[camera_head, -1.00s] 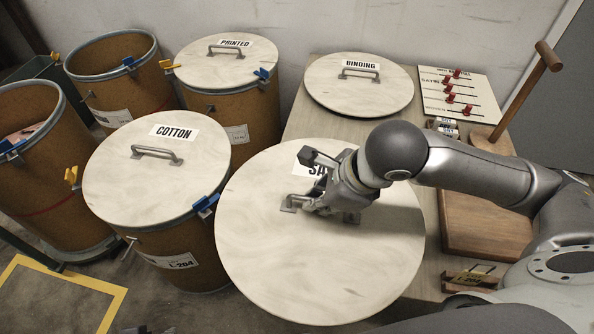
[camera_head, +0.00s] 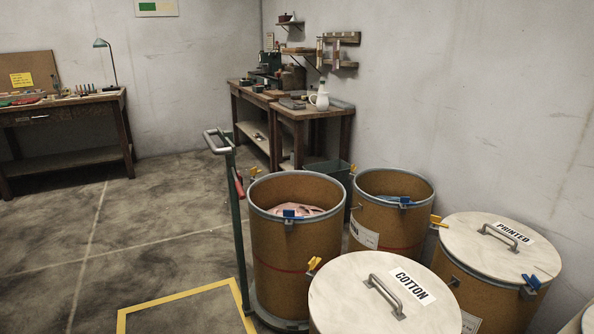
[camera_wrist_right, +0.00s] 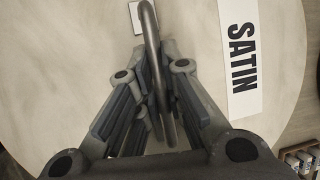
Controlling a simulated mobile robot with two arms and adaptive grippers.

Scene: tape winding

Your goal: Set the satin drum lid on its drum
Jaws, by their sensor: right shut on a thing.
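The satin drum lid (camera_wrist_right: 75,75), pale and round with a black-on-white SATIN label (camera_wrist_right: 241,52), fills the right wrist view. My right gripper (camera_wrist_right: 157,92) is shut on its grey bar handle (camera_wrist_right: 151,40), with fingers on both sides of the bar. Whether the lid is lifted off the table cannot be told. Two lidless drums stand in the head view: a near one (camera_head: 290,255) with pinkish contents and one behind it (camera_head: 400,225) with bluish contents. I cannot read which is the satin drum. Neither gripper shows in the head view.
The cotton drum's lid (camera_head: 345,300) and the printed drum's lid (camera_head: 470,255) are on their drums. Blue and yellow clamps stick out from the rims. A green cart post (camera_head: 238,230) stands left of the near open drum. Floor at left is clear; benches (camera_head: 310,115) stand behind.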

